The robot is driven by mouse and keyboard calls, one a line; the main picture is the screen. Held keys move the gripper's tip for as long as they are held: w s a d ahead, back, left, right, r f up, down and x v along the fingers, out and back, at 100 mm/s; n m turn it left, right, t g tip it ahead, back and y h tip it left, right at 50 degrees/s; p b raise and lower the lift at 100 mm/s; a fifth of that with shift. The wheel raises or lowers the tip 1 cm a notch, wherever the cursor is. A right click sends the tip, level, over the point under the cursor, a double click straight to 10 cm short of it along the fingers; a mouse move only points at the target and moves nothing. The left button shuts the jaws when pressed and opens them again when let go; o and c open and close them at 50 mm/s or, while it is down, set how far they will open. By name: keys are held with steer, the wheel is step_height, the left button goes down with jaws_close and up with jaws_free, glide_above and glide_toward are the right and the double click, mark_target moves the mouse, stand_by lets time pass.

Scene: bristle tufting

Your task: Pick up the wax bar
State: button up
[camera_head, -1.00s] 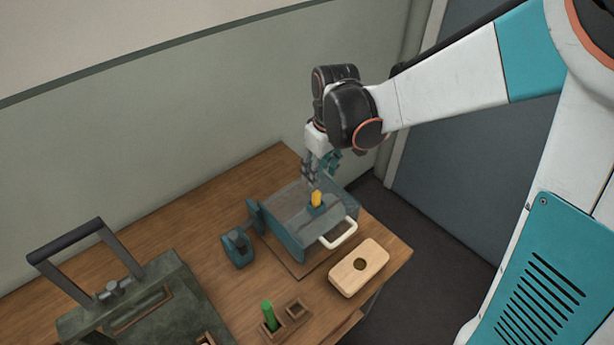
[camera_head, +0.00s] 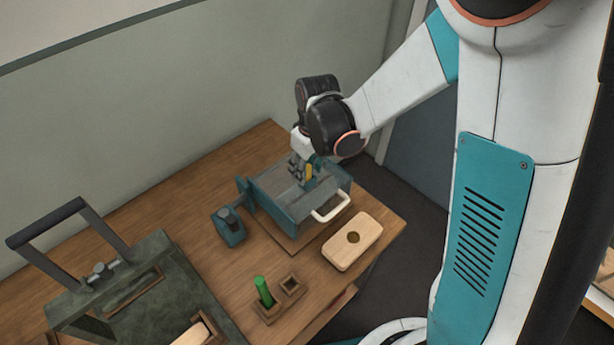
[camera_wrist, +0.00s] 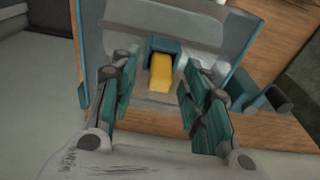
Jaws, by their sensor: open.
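The wax bar is yellow and stands upright in a small teal holder on top of the grey and teal machine. The wax bar (camera_head: 309,171) shows in the head view, partly covered by my gripper. In the wrist view, the wax bar (camera_wrist: 161,72) lies ahead between my fingers, with its lower end in the teal holder (camera_wrist: 163,46). My gripper (camera_wrist: 158,98) is open, with one finger on each side of the bar and clear gaps to it. In the head view, my gripper (camera_head: 302,170) is just above the machine (camera_head: 285,196).
A pale wooden block with a hole (camera_head: 352,243) lies right of the machine's white handle (camera_head: 331,207). A teal device (camera_head: 229,228) stands left of it. A green stick (camera_head: 263,291) stands in a wooden holder in front. A dark press with a bar handle (camera_head: 85,275) occupies the left.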

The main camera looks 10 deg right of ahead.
steer(key=shift+c, duration=0.6)
jaws_close()
steer(key=shift+r, duration=0.1)
step_height(320, 180, up, 20)
steer(key=p, duration=0.4)
